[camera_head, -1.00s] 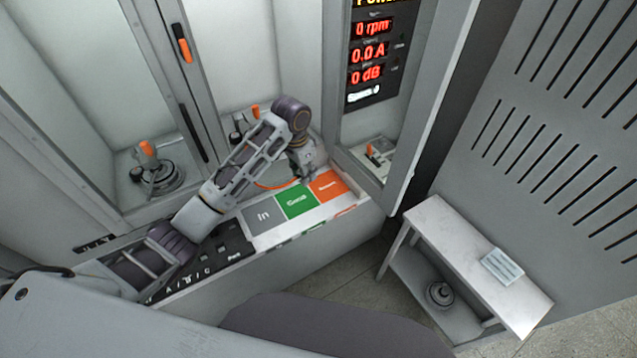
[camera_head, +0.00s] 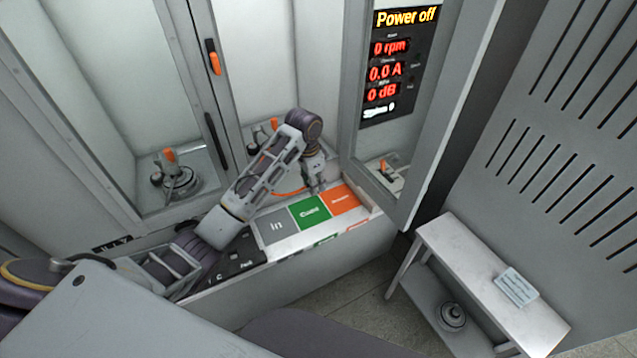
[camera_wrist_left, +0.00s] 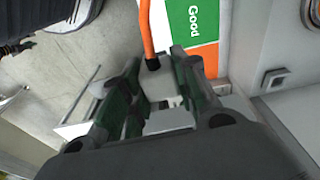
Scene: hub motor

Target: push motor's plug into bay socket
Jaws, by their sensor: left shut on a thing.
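In the head view the orange cable (camera_head: 288,192) runs left behind my arm. The motor on that cable is mostly hidden by the arm. A small square fitting (camera_wrist_left: 275,80) on the pale wall in the left wrist view may be the socket; the plug is apart from it.
A display (camera_head: 398,70) reads "Power off". The left bay holds a round motor (camera_head: 180,182) beside an orange lever (camera_head: 170,156).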

